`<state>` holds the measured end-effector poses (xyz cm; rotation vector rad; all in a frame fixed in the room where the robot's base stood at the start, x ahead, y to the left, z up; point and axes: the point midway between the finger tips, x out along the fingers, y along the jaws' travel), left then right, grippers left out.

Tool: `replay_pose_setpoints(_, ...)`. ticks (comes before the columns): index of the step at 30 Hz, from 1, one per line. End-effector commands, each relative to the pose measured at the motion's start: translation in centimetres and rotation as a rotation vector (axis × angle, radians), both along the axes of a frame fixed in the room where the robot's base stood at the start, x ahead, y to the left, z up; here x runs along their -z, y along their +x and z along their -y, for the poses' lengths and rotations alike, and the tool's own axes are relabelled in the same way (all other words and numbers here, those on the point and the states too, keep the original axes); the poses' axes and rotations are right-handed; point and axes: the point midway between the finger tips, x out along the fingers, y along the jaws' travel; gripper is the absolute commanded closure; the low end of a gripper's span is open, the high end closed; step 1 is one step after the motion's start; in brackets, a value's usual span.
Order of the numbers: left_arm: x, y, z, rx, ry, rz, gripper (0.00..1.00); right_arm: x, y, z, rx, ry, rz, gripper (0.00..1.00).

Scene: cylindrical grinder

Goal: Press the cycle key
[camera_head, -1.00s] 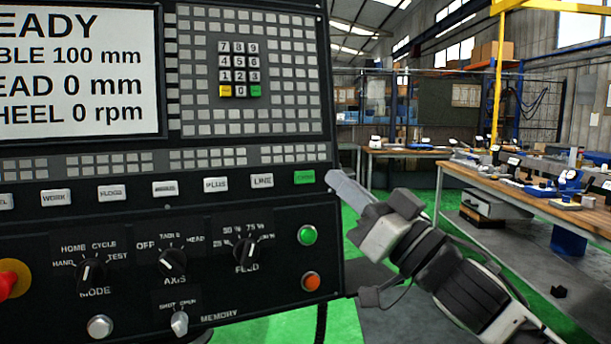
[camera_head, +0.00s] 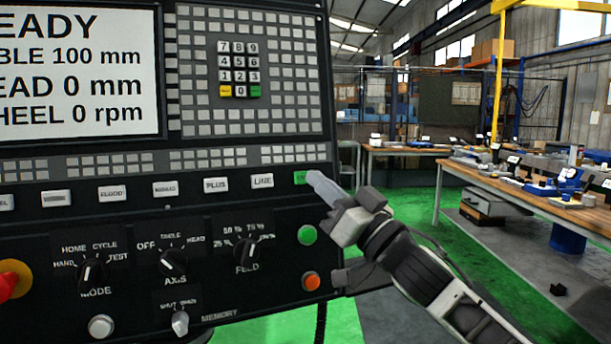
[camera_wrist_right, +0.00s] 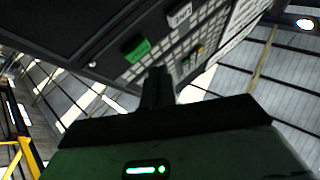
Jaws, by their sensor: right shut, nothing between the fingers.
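The green key (camera_head: 300,177) is at the right end of the key row on the black control panel (camera_head: 200,215); its small label is not readable. My right gripper (camera_head: 312,176) is shut and empty. In the head view its fingertips overlap the right part of this key, and I cannot tell whether they touch it. The green key also shows in the right wrist view (camera_wrist_right: 137,50), up and left of the dark fingertips (camera_wrist_right: 157,72). My left gripper is not in view.
A round green button (camera_head: 307,235) and an orange button (camera_head: 312,281) sit below the green key. The LINE key (camera_head: 262,181) is to its left. Rotary knobs, such as the FEED knob (camera_head: 247,252), stick out lower down. A workbench (camera_head: 540,200) stands farther right.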

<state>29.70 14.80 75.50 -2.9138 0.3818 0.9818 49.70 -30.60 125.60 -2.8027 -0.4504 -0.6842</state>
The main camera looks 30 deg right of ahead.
Motion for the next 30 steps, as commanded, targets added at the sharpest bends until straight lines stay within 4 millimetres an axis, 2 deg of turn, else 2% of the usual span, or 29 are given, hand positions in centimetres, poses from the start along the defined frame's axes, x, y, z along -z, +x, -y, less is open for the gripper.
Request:
replay_pose_setpoints(8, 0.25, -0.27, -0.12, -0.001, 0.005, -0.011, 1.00, 0.21, 1.38, 0.15, -0.001, 0.000, 0.000, 1.00)
replay_pose_setpoints(30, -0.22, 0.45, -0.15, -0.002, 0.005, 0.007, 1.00, 0.26, 1.39, 0.16, -0.001, 0.000, 0.000, 1.00)
